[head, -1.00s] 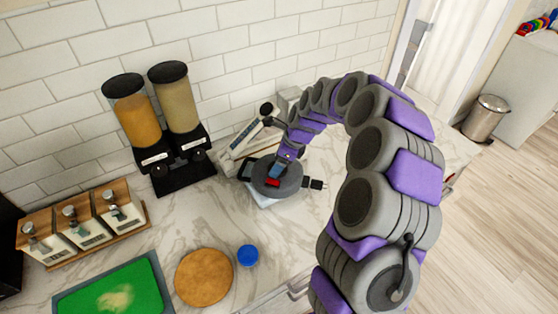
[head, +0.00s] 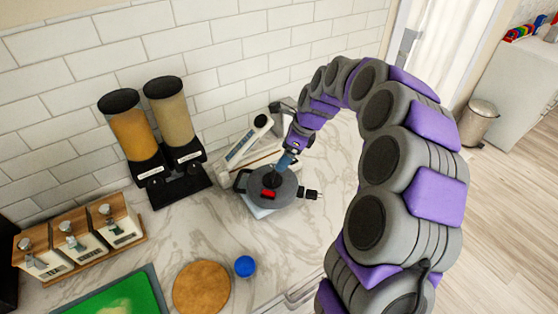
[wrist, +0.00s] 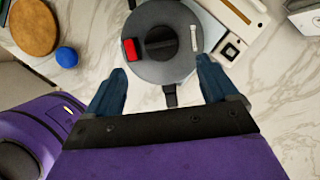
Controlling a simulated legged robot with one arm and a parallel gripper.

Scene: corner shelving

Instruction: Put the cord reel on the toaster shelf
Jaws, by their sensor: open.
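The cord reel (head: 284,195) is a grey round disc with a dark centre knob, a red switch and a black plug at its right. It lies on a pale flat object (head: 258,210) on the marble counter. In the wrist view the reel (wrist: 143,68) sits just beyond the fingertips. My gripper (wrist: 160,80) is open and empty, its blue fingers spread at the reel's near edge. In the head view my gripper (head: 286,161) is at the far side of the reel, close to its knob. I cannot make out a toaster shelf in either view.
A white appliance (head: 246,143) stands right behind the reel. Two dispensers (head: 160,135), wood-backed canisters (head: 80,240), a round wooden board (head: 201,287), a blue ball-like object (head: 245,265) and a green board (head: 120,296) are to the left. The tiled wall bounds the back.

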